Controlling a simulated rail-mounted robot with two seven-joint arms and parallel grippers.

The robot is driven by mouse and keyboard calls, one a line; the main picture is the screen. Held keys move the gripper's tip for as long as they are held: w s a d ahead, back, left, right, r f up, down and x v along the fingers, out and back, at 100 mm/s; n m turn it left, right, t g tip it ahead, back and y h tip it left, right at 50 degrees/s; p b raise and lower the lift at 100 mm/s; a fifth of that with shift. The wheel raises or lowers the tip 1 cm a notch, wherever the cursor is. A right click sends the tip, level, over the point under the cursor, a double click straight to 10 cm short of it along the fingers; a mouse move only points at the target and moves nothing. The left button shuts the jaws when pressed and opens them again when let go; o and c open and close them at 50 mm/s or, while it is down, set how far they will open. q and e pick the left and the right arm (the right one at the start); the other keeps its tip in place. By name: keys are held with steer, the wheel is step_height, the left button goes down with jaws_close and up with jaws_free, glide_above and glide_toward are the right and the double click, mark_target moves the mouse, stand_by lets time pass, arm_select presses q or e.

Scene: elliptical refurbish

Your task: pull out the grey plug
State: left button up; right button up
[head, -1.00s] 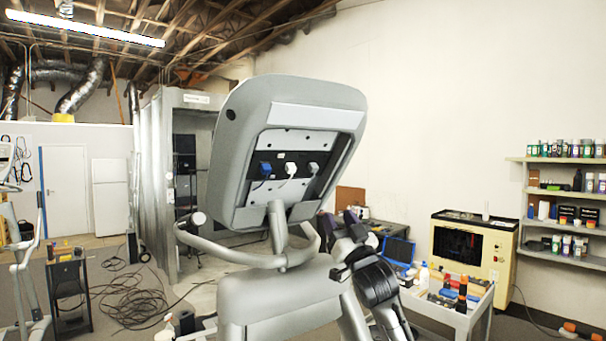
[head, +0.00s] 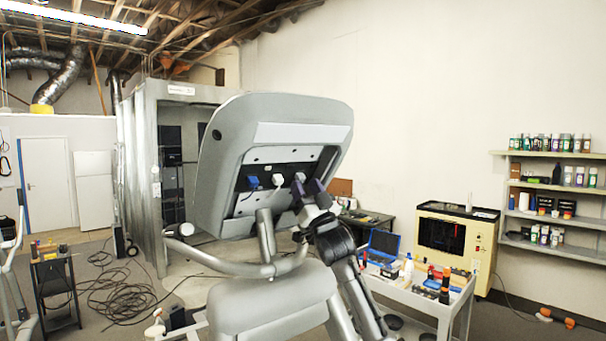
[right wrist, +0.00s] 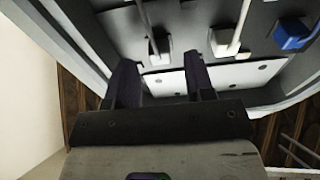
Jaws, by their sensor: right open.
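The grey plug (head: 300,177) sits at the right end of a row of three plugs in the dark recess on the back of the elliptical's console (head: 217,165). In the right wrist view the grey plug (right wrist: 158,57) has a cord running upward. My right gripper (head: 307,188) is open just in front of it. In the right wrist view its two dark fingers (right wrist: 160,68) stand on either side of the grey plug; I cannot tell if they touch it. My left gripper is not in view.
A white plug (head: 278,181) sits beside the grey one, and a blue plug (head: 253,182) sits further left. The elliptical's curved handlebar (head: 235,266) passes below the console. A tool cart (head: 415,302) stands at the right.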

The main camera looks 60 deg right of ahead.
steer(key=shift+p+x, duration=0.4)
steer(key=shift+x, duration=0.65)
steer(key=shift+c, duration=0.5)
jaws_close()
steer(key=shift+f, duration=0.1)
